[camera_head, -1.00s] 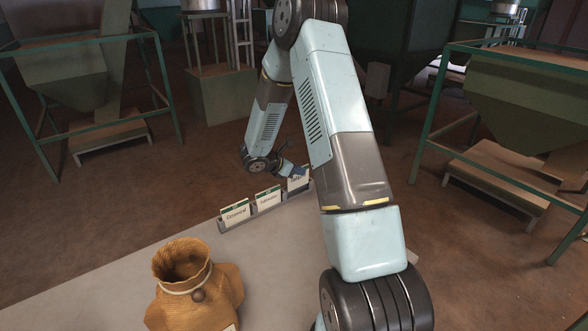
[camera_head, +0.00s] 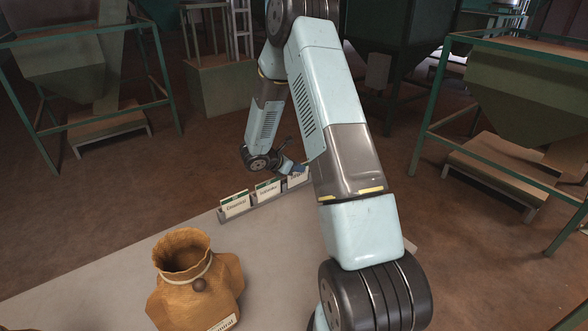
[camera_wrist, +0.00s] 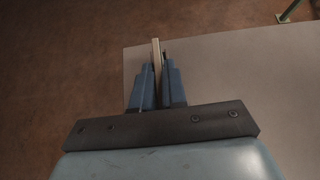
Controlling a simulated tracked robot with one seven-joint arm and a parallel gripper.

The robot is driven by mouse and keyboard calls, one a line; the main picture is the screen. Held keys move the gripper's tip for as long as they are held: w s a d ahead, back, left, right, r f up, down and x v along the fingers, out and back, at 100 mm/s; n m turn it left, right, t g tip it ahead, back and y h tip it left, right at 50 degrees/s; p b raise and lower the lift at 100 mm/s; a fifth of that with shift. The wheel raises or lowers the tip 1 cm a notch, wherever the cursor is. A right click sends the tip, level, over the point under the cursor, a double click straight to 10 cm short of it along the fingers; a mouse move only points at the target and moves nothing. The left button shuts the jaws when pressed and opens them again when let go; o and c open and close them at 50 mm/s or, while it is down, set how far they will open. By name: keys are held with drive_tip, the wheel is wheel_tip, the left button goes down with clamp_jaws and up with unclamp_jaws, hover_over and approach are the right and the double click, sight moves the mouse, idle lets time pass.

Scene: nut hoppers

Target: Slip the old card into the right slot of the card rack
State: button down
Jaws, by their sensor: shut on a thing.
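The card rack (camera_head: 262,210) stands along the far edge of the pale table, with white, green-topped cards in its left (camera_head: 235,205) and middle (camera_head: 267,191) places. A third white card (camera_head: 297,178) shows at the rack's right end, directly below my gripper (camera_head: 289,167). My gripper is shut on this card. In the wrist view the blue fingers (camera_wrist: 157,72) have a thin pale card edge (camera_wrist: 156,48) between them. My arm hides part of the rack's right end. I cannot tell how far the card's lower edge sits inside the right slot.
A tan woven sack (camera_head: 197,285) with a label stands on the near part of the table (camera_head: 105,285). Hoppers on green frames stand on the floor left (camera_head: 75,65) and right (camera_head: 530,100). The table between sack and rack is clear.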

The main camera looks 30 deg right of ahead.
drive_tip(key=c, duration=1.1)
unclamp_jaws()
drive_tip(key=v, duration=1.3)
drive_tip(key=shift+a+r, duration=0.2)
drive_tip(key=shift+a, duration=0.1)
drive_tip(key=shift+s, duration=0.1)
